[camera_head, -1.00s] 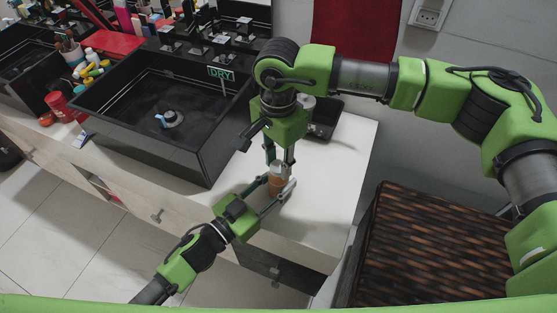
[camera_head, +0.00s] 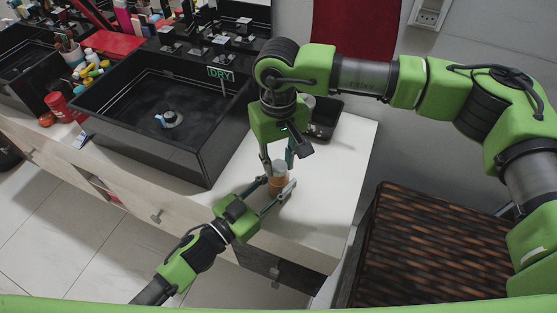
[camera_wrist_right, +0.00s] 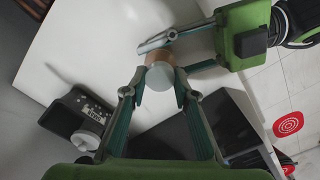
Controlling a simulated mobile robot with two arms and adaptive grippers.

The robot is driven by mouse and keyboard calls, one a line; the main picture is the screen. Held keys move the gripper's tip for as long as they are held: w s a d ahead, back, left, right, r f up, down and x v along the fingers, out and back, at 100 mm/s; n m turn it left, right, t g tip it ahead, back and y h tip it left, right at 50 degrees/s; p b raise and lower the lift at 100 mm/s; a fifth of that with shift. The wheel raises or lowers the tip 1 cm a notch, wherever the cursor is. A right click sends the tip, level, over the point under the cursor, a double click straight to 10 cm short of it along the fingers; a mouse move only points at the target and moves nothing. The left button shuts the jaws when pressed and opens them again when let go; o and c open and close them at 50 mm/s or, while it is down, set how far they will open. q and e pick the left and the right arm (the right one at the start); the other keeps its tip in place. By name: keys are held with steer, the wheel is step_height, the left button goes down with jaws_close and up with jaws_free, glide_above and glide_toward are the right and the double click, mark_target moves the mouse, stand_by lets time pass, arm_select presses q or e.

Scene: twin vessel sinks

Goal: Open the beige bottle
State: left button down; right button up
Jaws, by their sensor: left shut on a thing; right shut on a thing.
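The beige bottle (camera_head: 278,185) stands upright on the white counter near its front edge, with an orange-brown body and a pale cap (camera_head: 279,170). In the right wrist view the round pale cap (camera_wrist_right: 160,77) faces the camera, with a strip of the body (camera_wrist_right: 157,57) behind it. My left gripper (camera_head: 276,187) is shut around the bottle's body from the front left. My right gripper (camera_head: 279,167) points down from above and is shut on the cap, one finger on each side. Their fingers partly hide the bottle.
A black vessel sink (camera_head: 165,150) is left of the grippers, with a DRY sign (camera_head: 220,72) on it. A black tray (camera_head: 325,118) lies behind the right gripper. A woven brown basket (camera_head: 425,250) stands right of the counter (camera_head: 335,170). The counter's right part is bare.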

mark_target(279, 166)
steer(key=shift+r, duration=0.15)
stand_by(0.3)
steer(key=shift+r, duration=0.95)
steer(key=shift+r, duration=2.05)
arm_select(q)
steer(key=c, duration=1.4)
jaws_free()
